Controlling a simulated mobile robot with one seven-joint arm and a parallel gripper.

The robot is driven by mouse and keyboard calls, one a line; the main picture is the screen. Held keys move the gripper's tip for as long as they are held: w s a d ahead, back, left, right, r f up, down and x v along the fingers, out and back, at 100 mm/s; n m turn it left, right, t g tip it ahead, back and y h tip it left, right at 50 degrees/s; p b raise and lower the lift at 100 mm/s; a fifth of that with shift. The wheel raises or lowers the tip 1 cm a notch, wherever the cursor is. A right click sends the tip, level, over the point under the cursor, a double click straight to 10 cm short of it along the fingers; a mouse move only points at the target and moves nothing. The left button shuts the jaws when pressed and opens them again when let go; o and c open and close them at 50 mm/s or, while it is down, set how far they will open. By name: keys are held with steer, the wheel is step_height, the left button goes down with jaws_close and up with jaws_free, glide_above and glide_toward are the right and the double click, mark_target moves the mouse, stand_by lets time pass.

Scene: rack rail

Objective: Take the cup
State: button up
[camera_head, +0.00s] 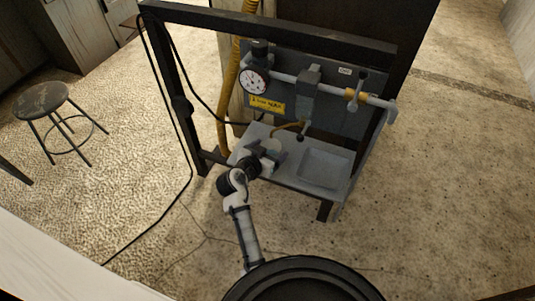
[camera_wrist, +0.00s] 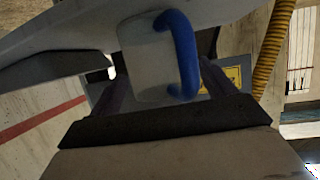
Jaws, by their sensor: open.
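The cup (camera_wrist: 147,62) is pale and translucent-looking, with a thick blue handle (camera_wrist: 184,50) on its right side in the wrist view. My gripper (camera_wrist: 161,80) is open, with a dark finger on each side of the cup; I cannot tell whether either finger touches it. In the head view my gripper (camera_head: 265,156) is over the left part of the rack's grey shelf, and the cup is too small to make out clearly there.
The dark rack frame (camera_head: 270,24) stands around the shelf (camera_head: 287,182). Above it are a dial gauge (camera_head: 254,82), a horizontal rail (camera_head: 338,90) with clamps, and a yellow label (camera_head: 267,104). A yellow hose (camera_head: 229,95) runs down the left side. A stool (camera_head: 42,98) stands far left.

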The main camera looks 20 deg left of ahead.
steer(key=c, duration=1.2)
